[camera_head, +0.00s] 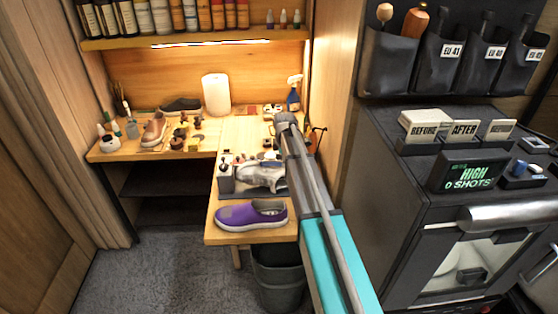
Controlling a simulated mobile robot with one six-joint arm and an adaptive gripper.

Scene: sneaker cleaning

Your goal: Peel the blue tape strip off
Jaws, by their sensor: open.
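A grey-white sneaker (262,177) rests on a dark mat or stand on the right part of the wooden bench (222,238). My arm reaches up past the right side of the sneaker and covers part of that area. I cannot make out my gripper's fingers.
A dark bin (278,277) stands under the bench front. A brown shoe (155,131), small bottles and brushes fill the left bench. A blue spray bottle (293,95) stands at the back. A dark cabinet (415,190) with a display reading "HIGH 0 SHOTS" stands right.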

